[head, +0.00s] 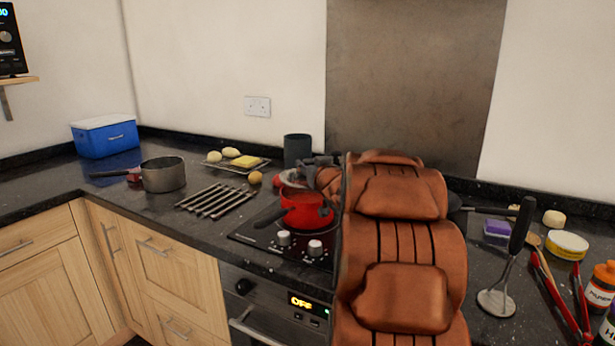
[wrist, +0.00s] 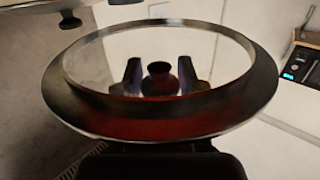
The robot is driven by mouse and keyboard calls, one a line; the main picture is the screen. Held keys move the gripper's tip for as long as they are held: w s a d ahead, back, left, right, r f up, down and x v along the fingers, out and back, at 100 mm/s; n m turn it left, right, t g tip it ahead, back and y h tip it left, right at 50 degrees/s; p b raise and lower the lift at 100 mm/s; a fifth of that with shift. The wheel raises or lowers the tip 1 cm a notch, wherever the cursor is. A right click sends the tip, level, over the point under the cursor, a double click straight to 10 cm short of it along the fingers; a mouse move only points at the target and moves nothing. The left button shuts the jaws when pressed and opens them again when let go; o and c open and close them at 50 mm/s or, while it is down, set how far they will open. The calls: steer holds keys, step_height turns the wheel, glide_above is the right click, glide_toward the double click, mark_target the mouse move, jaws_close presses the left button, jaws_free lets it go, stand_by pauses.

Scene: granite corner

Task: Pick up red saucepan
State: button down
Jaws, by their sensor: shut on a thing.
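The red saucepan (head: 308,211) is on the black hob, upright, its dark handle pointing to the lower left. My gripper (head: 305,180) is at the pan's top, shut; part of it is hidden by my brown arm. In the wrist view a wide round rim with a red band, which I take as part of the red saucepan (wrist: 160,122), fills the middle. My two dark fingers show inside this rim, on either side of a dark red knob (wrist: 160,80). The exact grip is unclear, and whether the pan is lifted cannot be told.
A grey saucepan (head: 164,174) and a metal rack (head: 216,200) lie left of the hob. A dark canister (head: 297,151) stands close behind the pan. Utensils and jars crowd the right counter. Counter near the blue cooler (head: 105,137) is fairly clear.

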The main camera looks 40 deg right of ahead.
steer(key=shift+w+d, duration=0.25)
steer(key=shift+w, duration=0.2)
steer(key=shift+f, duration=1.8)
steer(key=shift+f+b, duration=0.4)
steer(key=shift+f, duration=0.1)
steer(key=c, duration=0.7)
jaws_free()
